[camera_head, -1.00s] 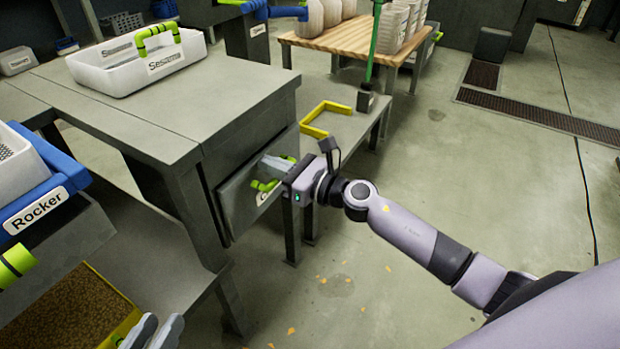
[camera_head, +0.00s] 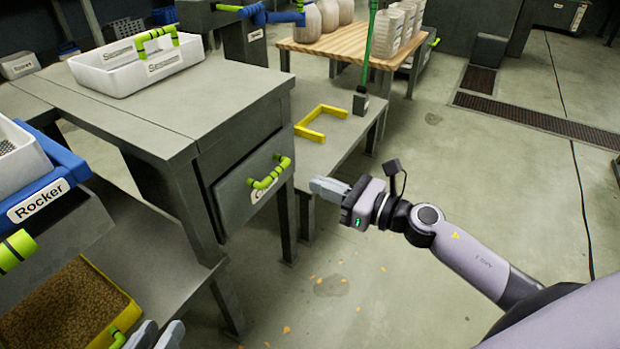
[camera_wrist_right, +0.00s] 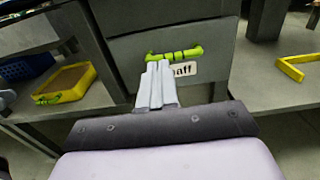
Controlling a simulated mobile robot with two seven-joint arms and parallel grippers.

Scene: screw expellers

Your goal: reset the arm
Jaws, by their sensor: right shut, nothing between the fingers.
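My right gripper (camera_head: 328,188) is shut and empty. It hangs in the air to the right of a grey drawer front with a lime-green handle (camera_head: 268,172), apart from the handle. In the right wrist view, its closed fingers (camera_wrist_right: 157,85) overlap the drawer front, just below the green handle (camera_wrist_right: 175,53), and hide part of a label ending in "aff".
A grey table (camera_head: 165,110) carries a white bin labelled Sesame (camera_head: 120,75). A yellow bracket (camera_head: 322,121) lies on a lower bench.

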